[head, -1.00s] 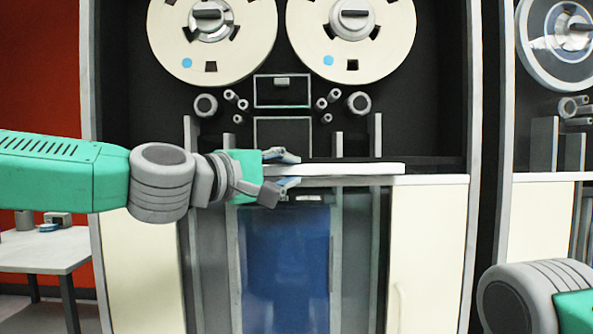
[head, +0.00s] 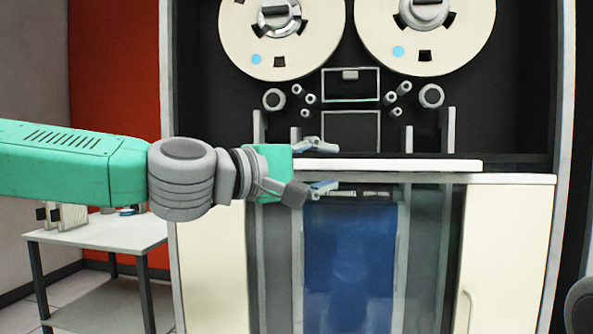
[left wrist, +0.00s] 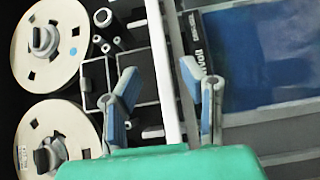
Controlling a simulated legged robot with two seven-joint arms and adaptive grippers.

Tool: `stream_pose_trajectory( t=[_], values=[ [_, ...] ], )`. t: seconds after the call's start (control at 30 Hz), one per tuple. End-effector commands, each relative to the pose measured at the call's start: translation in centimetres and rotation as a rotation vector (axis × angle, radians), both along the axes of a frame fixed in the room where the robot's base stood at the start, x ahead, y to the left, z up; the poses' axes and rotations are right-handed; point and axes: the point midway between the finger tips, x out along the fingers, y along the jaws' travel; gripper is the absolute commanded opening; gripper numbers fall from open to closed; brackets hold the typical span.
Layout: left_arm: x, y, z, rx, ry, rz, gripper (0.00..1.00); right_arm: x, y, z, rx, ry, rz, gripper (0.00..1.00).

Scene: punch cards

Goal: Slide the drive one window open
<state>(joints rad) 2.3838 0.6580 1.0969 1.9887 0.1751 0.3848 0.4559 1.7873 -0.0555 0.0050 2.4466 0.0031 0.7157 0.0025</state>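The tape drive (head: 508,110) has two cream reels at the top of a dark recess. A white bar (head: 430,166) runs level across its front, below the reels. Below the bar is a glassy pane (head: 425,250) with a blue panel behind it. My left gripper (head: 328,167) is at the left part of the bar, one finger above it and one below. In the left wrist view, the white bar (left wrist: 163,70) passes between the parted fingers, with gaps seen on both sides. My right gripper is out of view.
A cream panel with a handle (head: 470,312) is at the drive's lower right. A small grey table (head: 95,236) stands at the left before a red wall (head: 115,80). Part of my right arm shows at the lower right edge.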

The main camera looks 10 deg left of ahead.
Motion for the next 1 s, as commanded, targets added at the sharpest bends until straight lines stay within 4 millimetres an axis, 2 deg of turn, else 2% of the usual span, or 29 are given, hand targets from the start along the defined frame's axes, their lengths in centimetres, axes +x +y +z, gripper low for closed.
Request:
stream_pose_trajectory(
  t=[0.1,0.2,0.4,0.77,0.87,0.97,1.0],
  values=[
    [-1.6,2.4,0.0,-0.007,0.000,0.004,0.36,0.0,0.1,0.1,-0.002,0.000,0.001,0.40],
    [-2.6,3.5,0.0,-0.007,0.000,0.005,0.36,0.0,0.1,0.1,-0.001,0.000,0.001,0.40],
    [-3.6,4.2,-0.1,-0.001,0.001,0.004,0.36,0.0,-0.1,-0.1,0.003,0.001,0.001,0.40],
    [-3.7,4.5,-0.4,0.001,0.005,0.004,0.36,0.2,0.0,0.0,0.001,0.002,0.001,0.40],
    [-3.3,4.2,-2.6,0.034,0.029,0.005,0.36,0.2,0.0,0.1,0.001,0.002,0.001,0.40],
    [-2.8,3.3,-7.5,0.117,0.082,0.003,0.36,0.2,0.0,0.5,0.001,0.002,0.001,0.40],
    [-2.8,2.8,-10.3,0.164,0.109,-0.001,0.36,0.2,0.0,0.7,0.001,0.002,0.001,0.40]
  ],
)
